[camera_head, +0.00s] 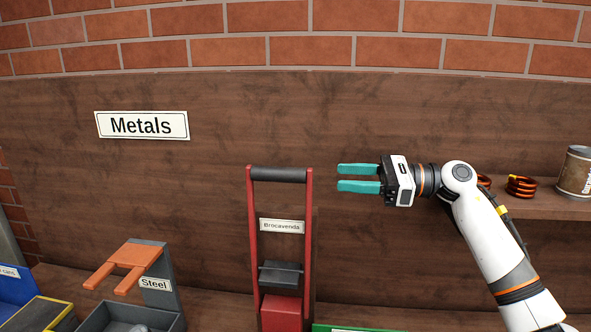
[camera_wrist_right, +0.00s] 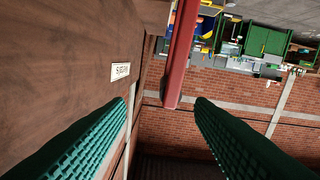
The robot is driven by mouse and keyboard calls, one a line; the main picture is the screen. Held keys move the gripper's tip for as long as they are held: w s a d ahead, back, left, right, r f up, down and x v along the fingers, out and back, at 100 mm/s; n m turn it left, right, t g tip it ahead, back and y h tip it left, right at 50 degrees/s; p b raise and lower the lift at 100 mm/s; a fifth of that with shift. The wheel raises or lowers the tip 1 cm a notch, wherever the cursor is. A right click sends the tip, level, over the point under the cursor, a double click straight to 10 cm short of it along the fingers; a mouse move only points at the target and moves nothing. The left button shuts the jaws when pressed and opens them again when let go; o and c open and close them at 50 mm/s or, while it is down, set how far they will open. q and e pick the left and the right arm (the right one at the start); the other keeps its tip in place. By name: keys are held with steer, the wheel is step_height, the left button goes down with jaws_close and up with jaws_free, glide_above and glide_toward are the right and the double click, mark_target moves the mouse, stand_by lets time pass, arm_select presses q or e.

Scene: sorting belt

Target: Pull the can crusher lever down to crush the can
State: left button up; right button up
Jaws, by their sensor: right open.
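The can crusher stands against the wooden wall, with red side bars (camera_head: 251,225) and a black crossbar handle (camera_head: 279,174) raised at the top. A black plate (camera_head: 281,273) and a red block (camera_head: 281,314) sit low between the bars. I cannot make out a can inside it. My right gripper (camera_head: 340,177) is open and empty, to the right of the handle at about its height, fingers pointing left, apart from it. In the right wrist view a red bar (camera_wrist_right: 181,60) shows beyond and between the open fingers. My left gripper is not in view.
A grey bin labelled Steel (camera_head: 155,284) with an orange fork-shaped part (camera_head: 125,259) stands left of the crusher. A wooden shelf (camera_head: 540,206) at right holds a worn can (camera_head: 575,172) and copper coils (camera_head: 521,186). A Metals sign (camera_head: 142,125) hangs on the wall.

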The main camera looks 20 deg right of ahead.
mark_target(306, 175)
steer(key=p+x, duration=0.1)
steer(key=x, duration=0.2)
steer(key=p+x, duration=0.2)
steer(key=x, duration=0.2)
steer(key=s+p+x, duration=0.1)
steer(key=x, duration=0.2)
steer(key=shift+a+r, duration=0.4)
steer(key=shift+a, duration=0.1)
steer(key=shift+a+p, duration=0.3)
steer(key=shift+a, duration=0.25)
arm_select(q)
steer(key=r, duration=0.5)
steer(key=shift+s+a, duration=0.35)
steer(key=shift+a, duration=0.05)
arm_select(e)
steer(key=shift+w, duration=0.1)
steer(key=shift+d+f, duration=0.1)
steer(key=shift+c, duration=1.1)
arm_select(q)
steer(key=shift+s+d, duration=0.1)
arm_select(e)
jaws_close()
